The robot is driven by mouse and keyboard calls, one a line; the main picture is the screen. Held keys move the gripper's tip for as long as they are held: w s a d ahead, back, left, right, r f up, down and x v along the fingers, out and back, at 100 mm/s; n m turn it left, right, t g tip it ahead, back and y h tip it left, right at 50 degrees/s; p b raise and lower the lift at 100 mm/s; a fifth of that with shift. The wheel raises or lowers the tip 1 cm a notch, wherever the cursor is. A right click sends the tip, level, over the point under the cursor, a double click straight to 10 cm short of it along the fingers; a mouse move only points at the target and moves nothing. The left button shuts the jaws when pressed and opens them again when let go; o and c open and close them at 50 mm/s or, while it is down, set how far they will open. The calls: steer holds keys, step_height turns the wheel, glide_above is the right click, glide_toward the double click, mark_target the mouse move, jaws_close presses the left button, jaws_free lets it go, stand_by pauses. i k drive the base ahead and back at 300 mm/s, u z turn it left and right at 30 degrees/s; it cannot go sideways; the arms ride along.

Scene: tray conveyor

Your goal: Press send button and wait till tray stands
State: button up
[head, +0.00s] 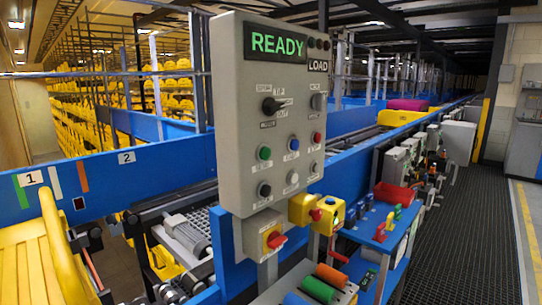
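A grey control panel (232,120) stands upright in the middle of the head view. Its screen (277,43) reads READY in green, and a small LOAD sign (318,66) is beside it. Below are a black selector knob (272,106), a green button (264,153), a blue button (294,144), a red button (317,137), a white button (292,177) and a black button (264,190). The small labels are too blurred to show which is send. A yellow slatted tray (35,265) is at the lower left, partly cut off. My gripper is not in view.
Coloured cylinders, one green (318,289), lie in front. A blue shelf (368,232) holds a red bin (394,193). A blue-sided conveyor (350,172) runs back; dark grated floor (460,240) is clear at right.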

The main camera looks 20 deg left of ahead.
mark_target(265, 154)
steer(key=z, duration=0.1)
steer(key=k, duration=1.65)
steer(key=u, duration=1.15)
steer(key=i, duration=0.95)
steer(key=z, duration=0.05)
